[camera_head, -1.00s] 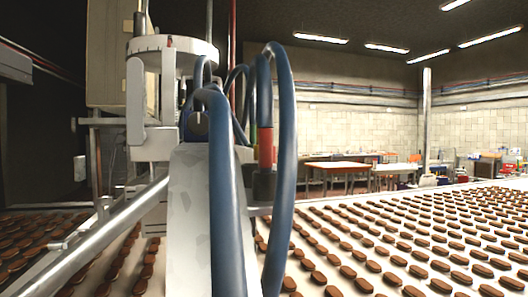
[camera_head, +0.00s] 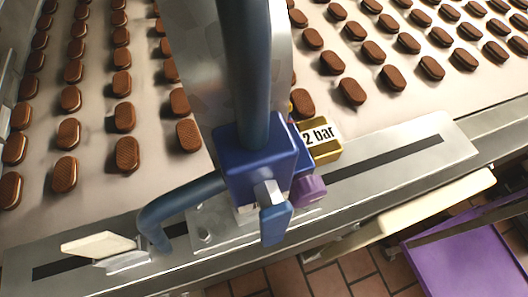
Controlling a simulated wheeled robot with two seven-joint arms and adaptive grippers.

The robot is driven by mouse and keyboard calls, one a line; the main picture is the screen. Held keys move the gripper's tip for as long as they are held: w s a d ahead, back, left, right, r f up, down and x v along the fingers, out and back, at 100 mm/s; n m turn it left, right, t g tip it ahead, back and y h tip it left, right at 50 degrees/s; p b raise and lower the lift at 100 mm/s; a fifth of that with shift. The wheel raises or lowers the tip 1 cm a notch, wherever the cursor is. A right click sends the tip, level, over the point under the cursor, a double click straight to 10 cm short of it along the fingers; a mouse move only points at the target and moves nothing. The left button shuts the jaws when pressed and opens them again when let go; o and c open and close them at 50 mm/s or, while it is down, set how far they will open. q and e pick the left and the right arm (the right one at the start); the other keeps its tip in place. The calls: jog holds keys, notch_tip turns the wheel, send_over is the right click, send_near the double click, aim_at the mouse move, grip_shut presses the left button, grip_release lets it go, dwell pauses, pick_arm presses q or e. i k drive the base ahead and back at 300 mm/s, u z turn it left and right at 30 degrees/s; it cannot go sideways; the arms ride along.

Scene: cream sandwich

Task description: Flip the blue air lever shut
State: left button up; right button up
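The blue air lever (camera_head: 276,222) is a small flat blue paddle on a pale metal stem. It sits at the front of a dark blue valve block (camera_head: 253,163) on the steel rail, and in the picture it points down over the rail's front edge. A thick blue hose (camera_head: 245,70) runs up from the block and another blue hose (camera_head: 180,198) bends off to the left. A purple knob (camera_head: 309,190) is just right of the lever. Neither of my grippers is in view.
A gold block marked "2 bar" (camera_head: 322,139) is right behind the knob. The slotted steel rail (camera_head: 440,128) crosses the view. Rows of brown biscuits lie on the belt (camera_head: 335,90) behind. A cream tab (camera_head: 97,244) is at left. A purple tray (camera_head: 475,250) is at lower right over tiled floor.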

aim_at(276, 213)
jog(key=u, duration=0.2)
jog(key=k, duration=0.25)
jog(key=u, duration=1.15)
jog(key=k, duration=0.7)
jog(key=z, duration=0.9)
jog(key=i, duration=0.5)
